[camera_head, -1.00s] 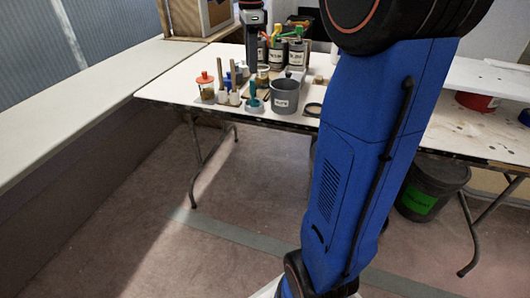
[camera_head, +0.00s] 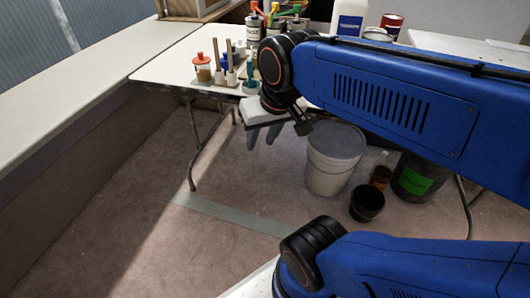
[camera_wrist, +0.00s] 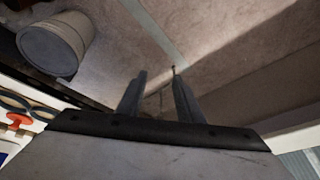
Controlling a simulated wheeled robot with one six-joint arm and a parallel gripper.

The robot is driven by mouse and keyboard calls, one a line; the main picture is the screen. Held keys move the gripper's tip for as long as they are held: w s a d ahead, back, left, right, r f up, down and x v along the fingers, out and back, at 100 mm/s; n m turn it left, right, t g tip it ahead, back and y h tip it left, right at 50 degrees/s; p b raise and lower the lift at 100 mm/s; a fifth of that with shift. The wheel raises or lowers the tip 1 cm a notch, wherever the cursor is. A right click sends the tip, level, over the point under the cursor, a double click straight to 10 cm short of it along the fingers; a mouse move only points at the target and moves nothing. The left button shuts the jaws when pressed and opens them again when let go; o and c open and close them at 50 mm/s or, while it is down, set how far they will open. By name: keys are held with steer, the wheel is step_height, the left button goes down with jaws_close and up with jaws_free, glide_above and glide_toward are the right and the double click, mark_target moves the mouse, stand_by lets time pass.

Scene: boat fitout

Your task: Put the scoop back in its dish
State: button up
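My gripper (camera_head: 261,141) hangs in front of the table's front edge, fingers pointing down over the floor. In the wrist view its two fingers (camera_wrist: 158,85) are apart with nothing between them. I cannot make out a scoop for certain in any view. A teal upright thing (camera_head: 251,72) stands on the table just behind my gripper; its base is partly hidden, so I cannot tell whether it is the scoop or its dish. My arm hides much of the table's middle.
The table (camera_head: 160,72) holds a red-lidded jar (camera_head: 202,68), wooden-handled tools (camera_head: 230,55) and labelled tool cans (camera_head: 253,30). Below are a white bucket (camera_head: 333,165), a black pot (camera_head: 367,203) and a dark green-labelled bucket (camera_head: 418,180). A long counter (camera_head: 80,95) runs along the left. Floor in front is clear.

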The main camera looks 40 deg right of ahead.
steer(key=f, duration=0.1)
steer(key=s+f+n, duration=0.2)
steer(key=shift+s+a+t, duration=0.2)
steer(key=shift+a+t, duration=0.1)
steer(key=shift+r, duration=0.1)
steer(key=shift+c, duration=0.4)
stand_by(0.6)
